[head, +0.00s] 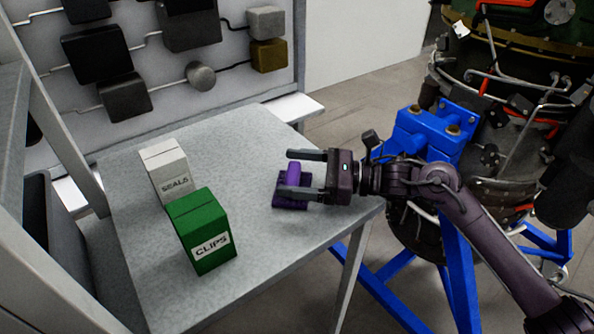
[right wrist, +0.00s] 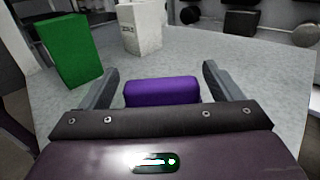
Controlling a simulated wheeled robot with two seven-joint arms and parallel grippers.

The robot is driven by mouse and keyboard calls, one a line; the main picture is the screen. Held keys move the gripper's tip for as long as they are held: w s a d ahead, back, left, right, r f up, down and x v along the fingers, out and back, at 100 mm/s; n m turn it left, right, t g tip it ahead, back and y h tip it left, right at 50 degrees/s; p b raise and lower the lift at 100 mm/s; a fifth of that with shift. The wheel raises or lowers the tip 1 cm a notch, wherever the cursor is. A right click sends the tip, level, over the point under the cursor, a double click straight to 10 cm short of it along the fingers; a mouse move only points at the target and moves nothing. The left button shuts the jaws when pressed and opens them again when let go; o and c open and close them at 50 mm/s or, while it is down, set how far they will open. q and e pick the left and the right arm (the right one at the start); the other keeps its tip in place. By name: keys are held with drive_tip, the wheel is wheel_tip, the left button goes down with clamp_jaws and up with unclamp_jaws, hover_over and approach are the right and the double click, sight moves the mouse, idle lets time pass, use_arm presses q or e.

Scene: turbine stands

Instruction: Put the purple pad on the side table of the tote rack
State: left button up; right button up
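The purple pad (head: 282,197) lies on the grey side table (head: 236,145), near its right edge. It has a raised purple block on top, and part of it is hidden by my gripper. My right gripper (head: 286,172) reaches in from the right and is open, with its two fingers on either side of the raised block. In the right wrist view the purple pad (right wrist: 161,91) shows between the spread fingers, with a gap on each side. My left gripper is not in view.
A green CLIPS box (head: 203,232) and a white SEALS box (head: 164,172) stand on the left part of the table. A grey panel with dark blocks (head: 97,52) is behind. A blue stand (head: 424,135) with a turbine is at the right.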

drive_tip(key=shift+o, duration=1.1)
drive_tip(key=shift+o, duration=0.2)
